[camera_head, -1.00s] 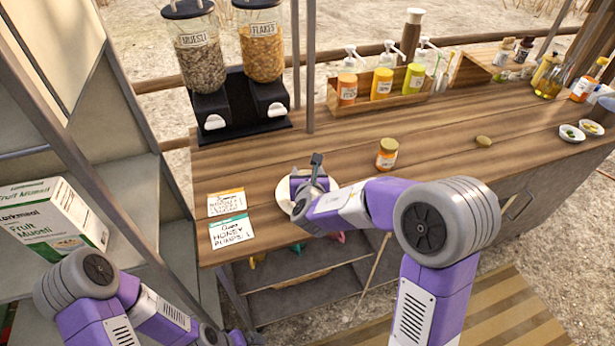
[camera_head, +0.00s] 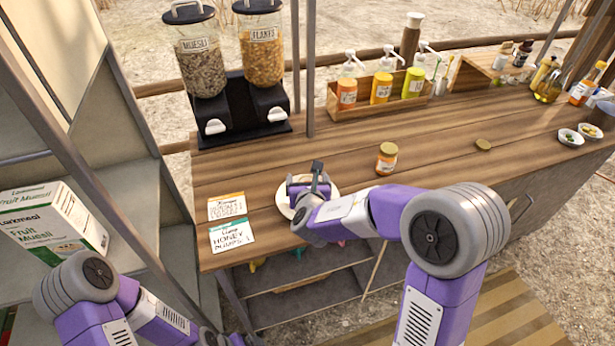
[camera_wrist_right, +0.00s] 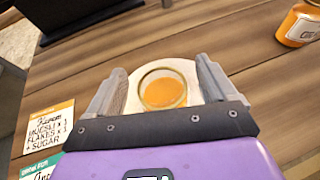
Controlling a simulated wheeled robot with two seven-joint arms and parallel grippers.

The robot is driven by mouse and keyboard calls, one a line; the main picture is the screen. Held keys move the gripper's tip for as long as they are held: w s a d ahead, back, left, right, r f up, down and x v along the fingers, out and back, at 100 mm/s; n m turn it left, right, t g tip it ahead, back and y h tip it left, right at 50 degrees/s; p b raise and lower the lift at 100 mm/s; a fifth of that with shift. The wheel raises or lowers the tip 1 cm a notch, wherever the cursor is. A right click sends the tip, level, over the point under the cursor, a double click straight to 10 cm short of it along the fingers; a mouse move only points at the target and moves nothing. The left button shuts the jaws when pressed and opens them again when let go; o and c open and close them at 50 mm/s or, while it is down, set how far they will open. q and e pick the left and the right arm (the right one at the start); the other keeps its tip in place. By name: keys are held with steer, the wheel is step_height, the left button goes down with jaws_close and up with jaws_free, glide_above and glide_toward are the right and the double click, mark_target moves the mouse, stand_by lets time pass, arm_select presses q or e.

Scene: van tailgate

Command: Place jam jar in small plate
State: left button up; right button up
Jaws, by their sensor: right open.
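A small white plate (camera_head: 283,203) lies on the wooden counter near its front edge; my right gripper (camera_head: 312,184) covers much of it. In the right wrist view, a round open-topped glass jar with orange contents (camera_wrist_right: 163,88) is on the plate (camera_wrist_right: 116,76). It sits between the two fingers of my right gripper (camera_wrist_right: 160,90), which are open with gaps at the sides. That jar is hidden behind the gripper in the head view. A second orange jar with a gold lid (camera_head: 386,158) stands right of the plate.
Two order cards (camera_head: 232,236) lie left of the plate. Cereal dispensers (camera_head: 240,110) stand behind, and a wooden box (camera_head: 378,108) holds sauce bottles. A small round tan thing (camera_head: 483,144) lies farther right. Two white bowls (camera_head: 570,136) are at far right. The counter's middle is mostly clear.

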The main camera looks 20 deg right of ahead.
steer(key=p+v, duration=0.2)
steer(key=v, duration=0.8)
steer(key=shift+s, duration=0.2)
